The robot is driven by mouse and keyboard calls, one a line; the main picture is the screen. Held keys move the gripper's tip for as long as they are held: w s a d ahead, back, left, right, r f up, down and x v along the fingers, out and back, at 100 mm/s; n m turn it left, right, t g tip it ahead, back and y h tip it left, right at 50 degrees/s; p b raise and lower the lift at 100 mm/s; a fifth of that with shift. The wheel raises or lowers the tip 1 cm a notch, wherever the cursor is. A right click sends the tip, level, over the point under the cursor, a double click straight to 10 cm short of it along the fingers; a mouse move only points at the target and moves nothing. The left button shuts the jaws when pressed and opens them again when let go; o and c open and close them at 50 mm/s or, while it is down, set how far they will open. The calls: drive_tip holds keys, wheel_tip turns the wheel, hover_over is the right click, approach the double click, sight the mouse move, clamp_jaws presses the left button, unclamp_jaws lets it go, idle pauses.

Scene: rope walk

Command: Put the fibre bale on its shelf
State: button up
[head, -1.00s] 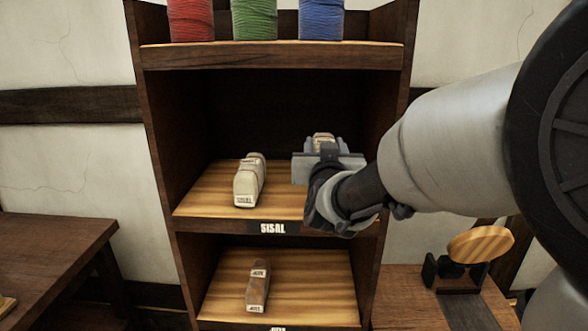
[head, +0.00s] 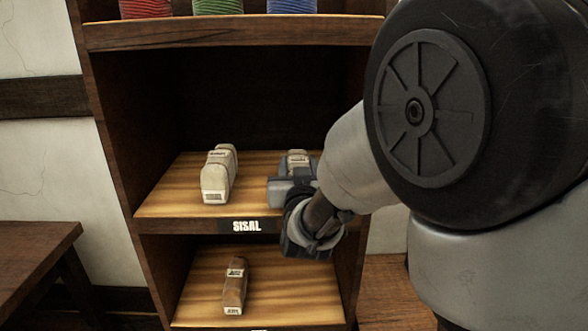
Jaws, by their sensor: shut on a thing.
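A pale fibre bale (head: 297,158) shows just beyond my gripper (head: 292,180) at the right of the shelf marked SISAL (head: 168,204). My gripper is shut on this bale and hides most of it. I cannot tell whether the bale touches the shelf board. Another pale bale (head: 217,175) with a label stands on the same shelf to the left, apart from my gripper.
A brown bale (head: 235,286) lies on the lower shelf (head: 200,300). Red (head: 146,8), green (head: 217,6) and blue (head: 291,5) spools stand on the top shelf. The cabinet's right side wall is close to my gripper. A wooden table (head: 35,245) stands at left.

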drive_tip(key=shift+f, duration=0.25)
drive_tip(key=shift+f, duration=0.25)
drive_tip(key=o, duration=1.2)
drive_tip(key=shift+r, duration=0.1)
drive_tip(key=shift+r, duration=0.25)
drive_tip(key=s+b, duration=0.1)
drive_tip(key=s, duration=0.2)
drive_tip(key=s+b, duration=0.1)
drive_tip(key=s, duration=0.2)
drive_tip(key=s+f+b, duration=0.1)
drive_tip(key=s, duration=0.2)
drive_tip(key=shift+s, duration=0.35)
drive_tip(key=s+b, duration=0.1)
drive_tip(key=b, duration=0.2)
drive_tip(key=shift+d, duration=0.1)
drive_tip(key=shift+s+r+b, duration=0.3)
drive_tip(key=shift+s+b, duration=0.35)
drive_tip(key=shift+b, duration=0.4)
